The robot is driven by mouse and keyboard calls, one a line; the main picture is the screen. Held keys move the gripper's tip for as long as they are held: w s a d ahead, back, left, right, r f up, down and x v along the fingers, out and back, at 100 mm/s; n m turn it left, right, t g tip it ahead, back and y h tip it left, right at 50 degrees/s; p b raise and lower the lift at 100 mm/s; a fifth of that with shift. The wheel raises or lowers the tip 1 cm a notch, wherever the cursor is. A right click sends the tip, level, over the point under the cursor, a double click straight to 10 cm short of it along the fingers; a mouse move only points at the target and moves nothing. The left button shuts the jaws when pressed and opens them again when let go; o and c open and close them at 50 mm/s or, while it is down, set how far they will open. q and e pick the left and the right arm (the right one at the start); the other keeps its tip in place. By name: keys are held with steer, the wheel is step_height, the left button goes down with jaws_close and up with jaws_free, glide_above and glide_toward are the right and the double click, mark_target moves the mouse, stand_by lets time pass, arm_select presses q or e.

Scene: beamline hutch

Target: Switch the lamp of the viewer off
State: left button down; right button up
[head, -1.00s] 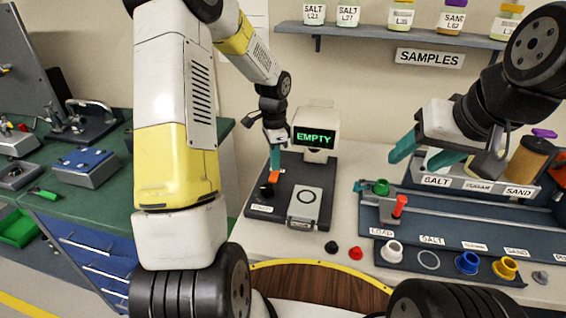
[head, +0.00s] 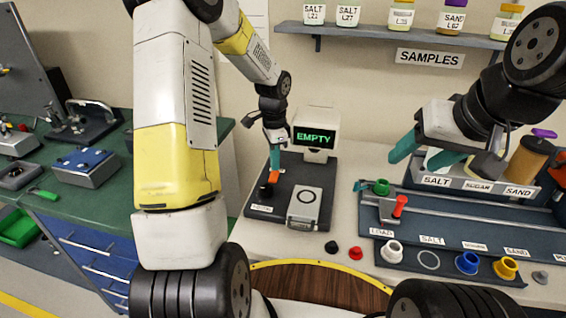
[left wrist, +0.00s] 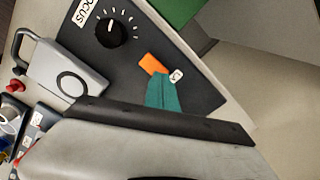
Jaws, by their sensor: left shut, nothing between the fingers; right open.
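The viewer (head: 318,170) is a dark base with a white housing and a screen (head: 314,137) reading EMPTY in green. Its orange lever or switch (head: 274,176) also shows in the left wrist view (left wrist: 153,64), beside a small white label. My left gripper (head: 274,158) is shut and empty, its teal fingertips (left wrist: 163,92) right at the orange part. I cannot tell whether they touch, and the fingers hide part of it. A black knob (left wrist: 110,32) labelled FOCUS sits beside it. My right gripper (head: 425,155) is open and empty, over the sample rack.
A grey hinged plate with a ring (head: 305,204) lies on the viewer base. Black (head: 331,247) and red (head: 355,253) small parts lie in front. To the right are a rail with a red handle (head: 400,206) and a holder strip with coloured rings (head: 467,262). A shelf (head: 400,33) holds jars above.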

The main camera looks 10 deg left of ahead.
mark_target(275, 173)
arm_select(q)
steer(key=shift+f, duration=1)
stand_by(0.8)
steer(key=shift+r, duration=3.5)
steer(key=s+r+n+t, duration=0.3)
steer(key=s+r+n, duration=0.3)
steer(key=s+r, duration=0.6)
steer(key=s+d+r+n+t+h, duration=0.1)
steer(key=s+r+n, duration=0.1)
steer(key=s, duration=0.4)
steer(key=s+d+r+n+t+h, duration=0.1)
steer(key=s+r+n+t, duration=0.1)
steer(key=s, duration=0.4)
steer(key=shift+s+r+n, duration=0.15)
steer(key=shift+r+n, duration=0.6)
steer(key=shift+n, duration=0.15)
